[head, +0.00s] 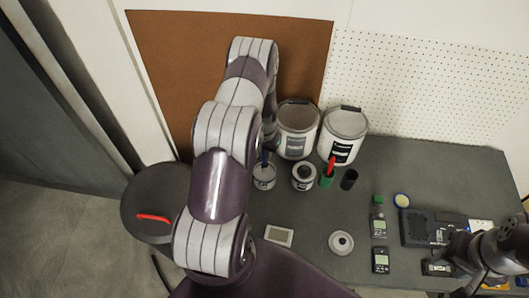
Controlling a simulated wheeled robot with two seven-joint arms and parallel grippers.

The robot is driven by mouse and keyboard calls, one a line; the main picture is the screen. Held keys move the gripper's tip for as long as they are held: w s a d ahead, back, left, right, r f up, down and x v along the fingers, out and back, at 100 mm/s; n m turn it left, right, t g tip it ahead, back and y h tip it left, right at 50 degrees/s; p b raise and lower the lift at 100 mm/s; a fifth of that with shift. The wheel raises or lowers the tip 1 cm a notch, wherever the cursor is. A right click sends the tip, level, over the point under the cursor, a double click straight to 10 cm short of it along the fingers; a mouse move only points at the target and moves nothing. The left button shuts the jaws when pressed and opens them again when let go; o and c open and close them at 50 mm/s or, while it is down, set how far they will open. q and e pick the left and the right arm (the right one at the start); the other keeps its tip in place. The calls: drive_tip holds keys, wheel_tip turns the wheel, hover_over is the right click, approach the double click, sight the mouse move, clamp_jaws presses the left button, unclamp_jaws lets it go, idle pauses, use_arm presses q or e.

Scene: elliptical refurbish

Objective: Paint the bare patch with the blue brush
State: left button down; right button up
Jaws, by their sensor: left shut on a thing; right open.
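My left arm reaches up across the middle of the head view, and its gripper (269,138) is mostly hidden behind the wrist. It is shut on the blue brush (265,158), whose blue handle shows just below, upright over a small grey can (264,178). I cannot tell whether the bristles are inside the can. The brown panel (195,75) stands against the back wall. No bare patch shows on its visible part; my arm covers some of it. My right gripper (464,270) is open at the lower right, partly hidden by its own arm.
Two large paint cans (297,143) (344,133) stand behind a second small can (303,178), a red-handled brush (331,164) in a green holder and a black cup (349,179). Meters (380,260) and a black case (425,228) lie right.

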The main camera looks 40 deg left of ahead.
use_arm(q)
wheel_tip(320, 180, up, 6)
drive_tip(key=p, duration=0.3)
drive_tip(key=shift+f, duration=0.1)
idle(0.6)
